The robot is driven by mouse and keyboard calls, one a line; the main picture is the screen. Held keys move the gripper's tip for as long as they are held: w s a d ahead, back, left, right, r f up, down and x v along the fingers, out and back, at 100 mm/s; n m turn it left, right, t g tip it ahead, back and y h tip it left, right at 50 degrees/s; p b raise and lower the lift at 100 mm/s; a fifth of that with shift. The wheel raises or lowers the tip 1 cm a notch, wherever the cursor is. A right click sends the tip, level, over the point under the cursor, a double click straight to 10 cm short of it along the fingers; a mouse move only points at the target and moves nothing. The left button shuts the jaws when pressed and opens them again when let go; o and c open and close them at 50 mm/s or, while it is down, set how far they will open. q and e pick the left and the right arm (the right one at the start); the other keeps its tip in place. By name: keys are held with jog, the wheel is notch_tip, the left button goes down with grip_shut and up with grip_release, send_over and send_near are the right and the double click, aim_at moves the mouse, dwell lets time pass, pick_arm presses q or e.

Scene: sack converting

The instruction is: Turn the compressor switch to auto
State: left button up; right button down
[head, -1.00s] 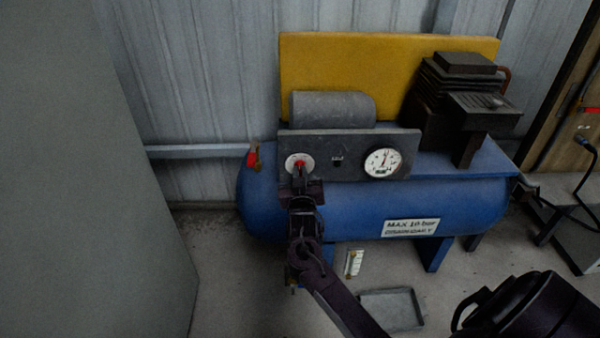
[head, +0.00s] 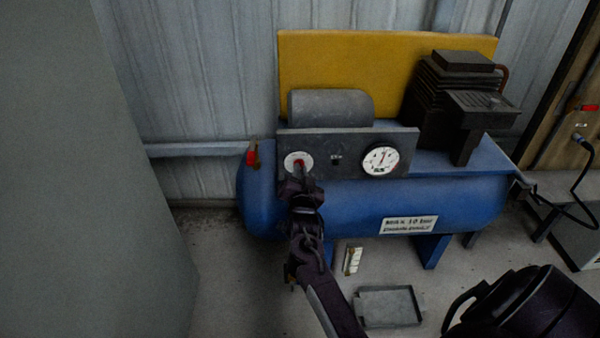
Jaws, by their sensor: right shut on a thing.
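The compressor (head: 360,205) has a blue tank and a grey control panel (head: 337,142). The switch is a red knob (head: 299,163) on a round white plate (head: 290,160) at the panel's left end. My right gripper (head: 299,178) is at the knob from the front and below, shut on it. The fingers partly cover the knob, and I cannot read its marks or tell its setting. My left gripper is not in view.
A pressure gauge (head: 380,160) sits at the panel's right. A red-handled valve (head: 252,155) is on the tank's left end. A grey cabinet (head: 135,200) stands at the left. A metal tray (head: 388,306) lies on the floor.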

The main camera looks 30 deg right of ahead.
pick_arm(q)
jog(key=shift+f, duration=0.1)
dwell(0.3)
pick_arm(e)
jog(key=c, duration=1.5)
grip_release()
